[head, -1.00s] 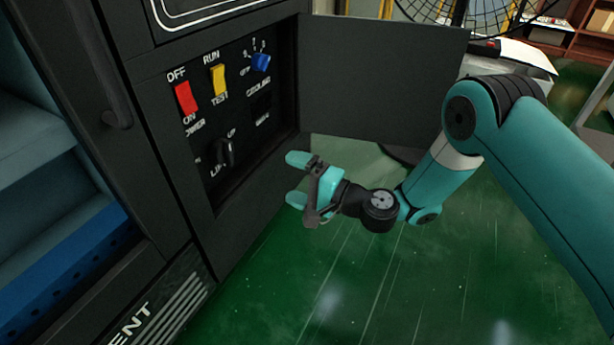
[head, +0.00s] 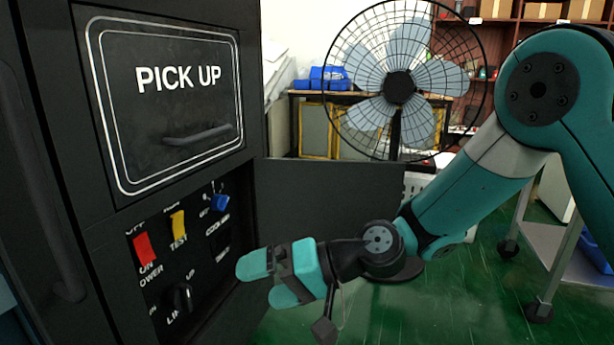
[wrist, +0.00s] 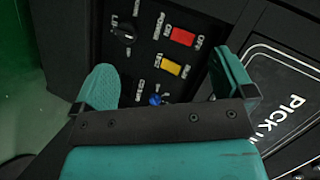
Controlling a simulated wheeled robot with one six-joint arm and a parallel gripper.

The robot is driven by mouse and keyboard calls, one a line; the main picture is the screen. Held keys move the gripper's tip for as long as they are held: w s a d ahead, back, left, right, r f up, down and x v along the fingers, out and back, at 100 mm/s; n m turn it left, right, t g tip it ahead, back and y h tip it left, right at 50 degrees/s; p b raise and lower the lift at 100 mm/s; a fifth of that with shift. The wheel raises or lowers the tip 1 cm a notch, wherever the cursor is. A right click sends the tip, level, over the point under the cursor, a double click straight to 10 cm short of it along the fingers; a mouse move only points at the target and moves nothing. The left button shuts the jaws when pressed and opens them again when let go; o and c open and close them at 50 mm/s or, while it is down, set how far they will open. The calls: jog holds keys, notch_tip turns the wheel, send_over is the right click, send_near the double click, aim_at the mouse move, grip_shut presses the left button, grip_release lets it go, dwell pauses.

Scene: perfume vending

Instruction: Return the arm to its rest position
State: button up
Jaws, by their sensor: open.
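My gripper (head: 262,280) is open and empty in front of the control panel of the black vending machine, beside the open panel door (head: 330,212). In the wrist view its two teal fingers (wrist: 165,90) stand wide apart, with the panel beyond them. The red switch (wrist: 182,37), yellow switch (wrist: 171,67) and blue knob (wrist: 155,100) also show in the wrist view. My arm extends from the right; nothing is held.
The PICK UP flap (head: 180,100) is closed above the panel. A large fan (head: 400,85) stands behind the open door. A wheeled grey cart (head: 550,240) stands at the right. Green floor (head: 470,310) is free below my arm.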

jog(key=s+d+r+n+h+p, duration=0.25)
jog(key=s+d+r+h, duration=0.3)
jog(key=s+d, duration=0.45)
jog(key=s+d+r+n+h+p, duration=0.1)
jog(key=s+d+r+h+p, duration=0.25)
jog(key=s+d+r, duration=0.6)
notch_tip(320, 180, up, 35)
jog(key=w+d+p, duration=0.1)
jog(key=p, duration=3.5)
jog(key=shift+w+d+f+h+p, duration=0.15)
jog(key=shift+w+d+h+p, duration=0.05)
jog(key=shift+d+h+p, duration=0.15)
jog(key=shift+a+m, duration=0.1)
jog(key=shift+m, duration=0.15)
